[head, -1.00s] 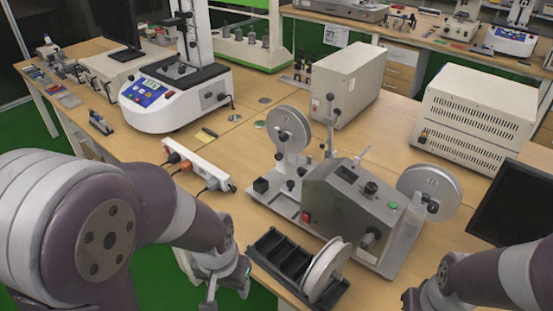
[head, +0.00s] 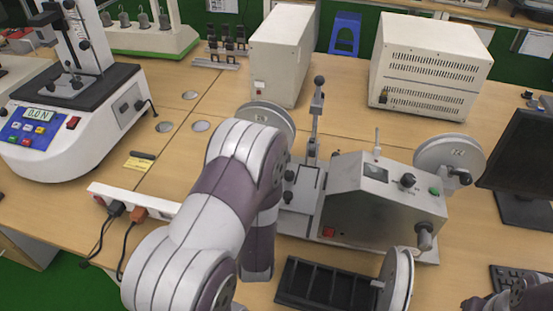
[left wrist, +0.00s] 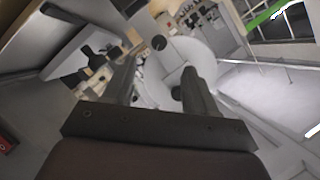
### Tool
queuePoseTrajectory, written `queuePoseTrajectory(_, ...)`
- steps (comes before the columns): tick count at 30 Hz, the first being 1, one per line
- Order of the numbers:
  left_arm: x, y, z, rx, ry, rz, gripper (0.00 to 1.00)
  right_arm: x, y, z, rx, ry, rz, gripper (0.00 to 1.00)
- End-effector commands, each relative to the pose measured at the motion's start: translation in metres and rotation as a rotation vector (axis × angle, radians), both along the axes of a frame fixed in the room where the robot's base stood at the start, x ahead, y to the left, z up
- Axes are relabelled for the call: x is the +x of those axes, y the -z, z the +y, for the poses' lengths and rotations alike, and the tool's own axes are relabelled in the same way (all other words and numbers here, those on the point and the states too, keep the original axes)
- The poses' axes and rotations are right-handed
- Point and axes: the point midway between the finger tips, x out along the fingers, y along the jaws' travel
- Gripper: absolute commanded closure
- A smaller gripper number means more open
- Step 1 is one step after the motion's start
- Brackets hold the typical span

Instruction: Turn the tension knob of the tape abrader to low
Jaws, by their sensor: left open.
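The tape abrader (head: 375,212) is a grey sloped box at right of centre in the head view. The setting of the black knob is too small to read. A grey cylindrical knob (head: 425,236) sticks out of its front right. My left gripper (left wrist: 158,68) is open and empty in the left wrist view, with a pale reel disc (left wrist: 185,62) beyond the fingers. In the head view my left arm hides it.
A power strip (head: 140,205) lies left, a monitor (head: 520,160) right. White cabinets (head: 430,65) stand behind. The tabletop between them and the abrader is clear.

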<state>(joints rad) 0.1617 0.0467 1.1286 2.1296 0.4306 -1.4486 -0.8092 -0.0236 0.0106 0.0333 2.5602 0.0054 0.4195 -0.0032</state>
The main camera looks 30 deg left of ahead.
Motion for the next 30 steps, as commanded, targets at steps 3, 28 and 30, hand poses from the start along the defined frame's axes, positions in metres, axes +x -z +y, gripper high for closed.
queuePoseTrajectory(3,0.006,0.002,0.007,0.021,-0.005,-0.007,0.43,0.0,0.0,0.0,0.0,0.0,0.0,1.0)
queuePoseTrajectory(28,0.099,0.032,0.071,0.017,0.0,-0.006,0.43,0.0,0.002,0.0,0.0,0.0,0.0,1.0)
queuePoseTrajectory(30,0.099,0.032,0.071,0.017,0.0,-0.006,0.43,0.0,0.002,0.0,0.0,0.0,0.0,1.0)
